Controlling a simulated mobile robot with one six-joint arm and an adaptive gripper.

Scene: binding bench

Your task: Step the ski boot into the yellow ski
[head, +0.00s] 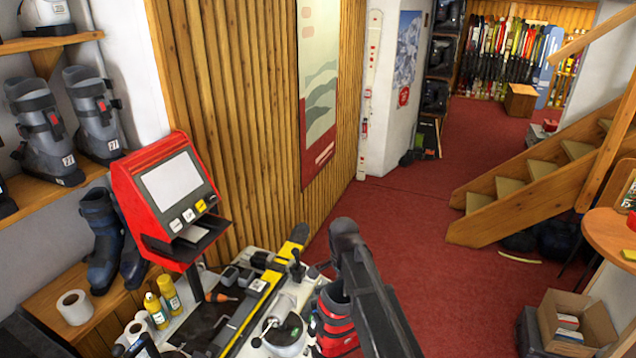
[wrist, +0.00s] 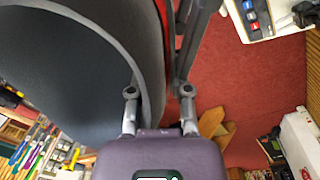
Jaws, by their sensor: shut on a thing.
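The yellow ski (head: 286,253), with black sections, lies lengthwise on the bench in the head view. Binding parts (head: 258,285) show along it. The red and dark grey ski boot (head: 336,326) is to the right of the ski, partly hidden behind my arm. In the wrist view its large dark grey cuff (wrist: 75,65) fills the left side. My gripper (wrist: 162,60) is shut on the cuff wall, one finger on each side. In the head view my arm hides the grip. The boot's sole is not clearly visible.
A red terminal (head: 168,195) stands behind the bench on the left. Yellow bottles (head: 157,308), an orange-handled tool (head: 222,297) and a clamp-like device (head: 285,330) crowd the bench. Open red carpet (head: 430,230) lies beyond, with wooden stairs (head: 530,175) at right.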

